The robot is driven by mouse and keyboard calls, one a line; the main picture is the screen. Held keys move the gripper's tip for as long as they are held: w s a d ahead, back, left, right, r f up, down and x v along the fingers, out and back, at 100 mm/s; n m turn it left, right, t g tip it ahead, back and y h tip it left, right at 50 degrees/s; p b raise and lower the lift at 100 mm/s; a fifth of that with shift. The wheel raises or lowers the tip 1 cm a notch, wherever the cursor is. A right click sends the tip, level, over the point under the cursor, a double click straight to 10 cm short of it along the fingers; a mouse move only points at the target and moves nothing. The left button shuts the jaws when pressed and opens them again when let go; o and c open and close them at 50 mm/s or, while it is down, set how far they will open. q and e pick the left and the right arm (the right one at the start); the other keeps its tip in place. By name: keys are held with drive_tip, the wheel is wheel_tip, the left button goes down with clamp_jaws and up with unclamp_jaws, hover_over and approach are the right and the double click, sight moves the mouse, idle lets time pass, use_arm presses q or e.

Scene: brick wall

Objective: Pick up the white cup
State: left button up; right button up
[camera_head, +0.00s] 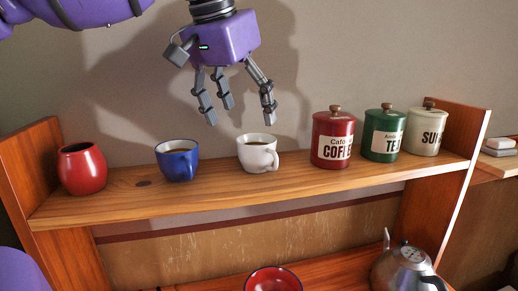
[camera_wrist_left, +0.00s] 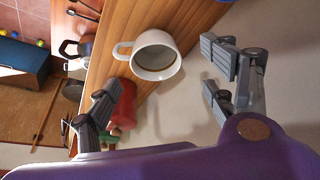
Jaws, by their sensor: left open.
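The white cup (camera_head: 258,155) stands upright on the wooden shelf (camera_head: 330,185), between a blue cup and a red canister. Its handle faces the front right, and it holds a brown liquid. It also shows in the left wrist view (camera_wrist_left: 154,72), with the open top toward the camera. My left gripper (camera_head: 237,118) is open and empty above the shelf, a little up and left of the white cup, not touching it. In the left wrist view its fingers (camera_wrist_left: 165,90) are spread to either side of the cup. My right gripper cannot be made out in either view.
A blue cup (camera_head: 178,164) and a red vase (camera_head: 82,170) stand left of the white cup. A red coffee canister (camera_head: 318,155), a green tea canister (camera_head: 372,146) and a cream sugar canister (camera_head: 417,142) stand right. Below are a red bowl (camera_head: 273,280) and a kettle (camera_head: 405,272).

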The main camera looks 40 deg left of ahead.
sight(256, 141)
use_arm(q)
drive_tip(key=x, duration=0.5)
drive_tip(key=d+x, duration=0.1)
drive_tip(key=x, duration=0.1)
drive_tip(key=shift+w+f, duration=0.15)
drive_tip(key=c, duration=1.2)
drive_tip(key=shift+c, duration=0.2)
